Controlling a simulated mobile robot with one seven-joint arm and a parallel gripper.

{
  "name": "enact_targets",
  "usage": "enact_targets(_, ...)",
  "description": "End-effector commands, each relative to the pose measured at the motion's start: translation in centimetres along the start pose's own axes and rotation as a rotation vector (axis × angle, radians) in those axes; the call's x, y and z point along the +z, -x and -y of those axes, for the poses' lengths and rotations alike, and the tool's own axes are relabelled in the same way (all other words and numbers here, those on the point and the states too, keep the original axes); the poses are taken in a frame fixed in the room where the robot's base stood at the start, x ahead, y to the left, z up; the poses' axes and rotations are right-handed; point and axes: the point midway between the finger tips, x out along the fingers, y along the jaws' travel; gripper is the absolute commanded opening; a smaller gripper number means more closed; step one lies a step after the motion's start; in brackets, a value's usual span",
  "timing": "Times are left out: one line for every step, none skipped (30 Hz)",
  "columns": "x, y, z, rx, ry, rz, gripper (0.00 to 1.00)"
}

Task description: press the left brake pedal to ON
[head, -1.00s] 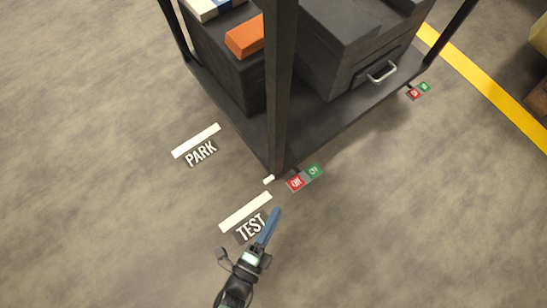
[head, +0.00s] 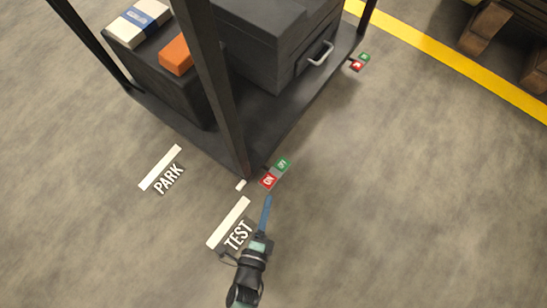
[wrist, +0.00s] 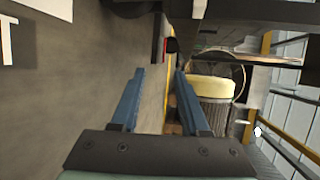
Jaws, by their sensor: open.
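The left brake pedal (head: 275,173) is a small rocker plate at the near corner of the dark rolling stand, with a red ON half (head: 268,181) toward my gripper and a green OFF half (head: 282,164) beyond it. My gripper (head: 267,199) is low over the floor just short of the ON half, apart from it in the picture. In the wrist view my gripper (wrist: 159,74) is open, with two blue fingers and nothing between them. A dark plate edge with red on it, probably the pedal (wrist: 160,38), shows just beyond the fingertips. Which half is down is unclear.
The dark stand (head: 262,140) carries a grey case, an orange block and a white-and-blue box. A second red-and-green pedal (head: 360,62) sits at its far right corner. PARK (head: 168,179) and TEST (head: 238,236) are marked on the floor. The floor to the right is clear.

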Motion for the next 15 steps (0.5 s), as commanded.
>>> enact_targets(0.0,-1.2,-0.2,-0.005,-0.001,0.000,0.45)
enact_targets(0.0,-1.8,-0.2,-0.006,-0.001,-0.001,0.45)
enact_targets(0.0,-2.6,-0.3,-0.005,-0.001,-0.001,0.45)
enact_targets(0.0,-3.3,-0.3,-0.006,-0.001,0.000,0.45)
enact_targets(0.0,-3.9,-0.3,-0.006,-0.001,0.000,0.45)
enact_targets(0.0,-4.8,-0.3,-0.006,-0.001,0.000,0.45)
enact_targets(0.0,-5.5,-0.3,-0.007,-0.001,-0.001,0.45)
enact_targets(0.0,-6.1,-0.3,-0.006,-0.001,-0.001,0.45)
enact_targets(0.0,-6.9,-0.3,-0.006,0.000,-0.001,0.45)
enact_targets(0.0,-7.5,-0.3,-0.006,0.000,-0.001,0.45)
enact_targets(0.0,-8.0,-0.3,-0.005,0.001,0.000,0.45)
enact_targets(0.0,-8.7,-0.2,-0.006,0.000,0.000,0.45)
enact_targets(0.0,-9.1,-0.2,-0.005,0.000,0.000,0.45)
enact_targets(0.0,-9.5,-0.2,-0.004,0.000,0.000,0.45)
enact_targets(0.0,-10.0,-0.2,-0.005,0.000,0.000,0.45)
